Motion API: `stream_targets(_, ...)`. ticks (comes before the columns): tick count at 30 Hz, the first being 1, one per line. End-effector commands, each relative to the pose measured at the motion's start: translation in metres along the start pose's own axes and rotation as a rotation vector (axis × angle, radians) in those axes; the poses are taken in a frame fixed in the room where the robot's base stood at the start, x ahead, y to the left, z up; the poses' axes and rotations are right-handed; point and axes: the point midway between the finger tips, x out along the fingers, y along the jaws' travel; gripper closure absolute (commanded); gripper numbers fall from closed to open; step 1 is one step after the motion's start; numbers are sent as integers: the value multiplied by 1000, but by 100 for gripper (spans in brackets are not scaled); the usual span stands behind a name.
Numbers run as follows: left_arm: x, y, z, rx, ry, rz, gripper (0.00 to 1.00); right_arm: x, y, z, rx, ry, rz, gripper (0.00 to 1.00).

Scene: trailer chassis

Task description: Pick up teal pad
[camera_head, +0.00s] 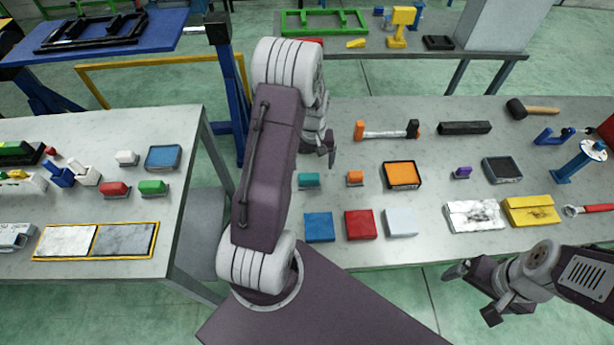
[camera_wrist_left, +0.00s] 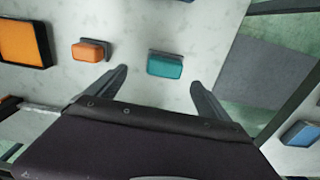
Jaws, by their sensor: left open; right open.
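The teal pad (camera_head: 309,181) is a small block on the right-hand grey table, just right of my left arm in the head view. In the left wrist view the teal pad (camera_wrist_left: 165,66) lies ahead of and between the two fingers of my left gripper (camera_wrist_left: 160,82). That gripper is open and empty, apart from the pad. In the head view my left gripper (camera_head: 328,150) is partly hidden by its own arm. My right gripper (camera_head: 474,290) is open and empty near the table's front edge at the lower right.
An orange block (camera_head: 355,177) sits right of the teal pad, and an orange-topped tray (camera_head: 402,175) lies further right. Blue (camera_head: 319,227), red (camera_head: 360,224) and white (camera_head: 400,222) pads lie nearer the front edge. An orange-and-white hammer-like tool (camera_head: 388,131) lies behind.

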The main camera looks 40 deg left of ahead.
Motion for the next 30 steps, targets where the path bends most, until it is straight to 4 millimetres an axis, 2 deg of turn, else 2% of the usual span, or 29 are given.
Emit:
stream_targets(4,-4,-8,2,-18,-15,-5,9,-10,0,-1,0,0,0,9)
stream_targets(11,-6,-12,1,-31,-17,-5,9,-13,0,-1,0,0,0,9)
stream_targets(18,26,-13,2,-31,-21,-6,9,-24,0,-2,0,0,0,9)
stream_targets(25,38,-13,0,-31,-20,-6,9,-28,0,-3,0,0,0,9)
stream_targets(30,65,-16,-3,-30,-22,-7,9,-42,-1,-4,0,0,0,9)
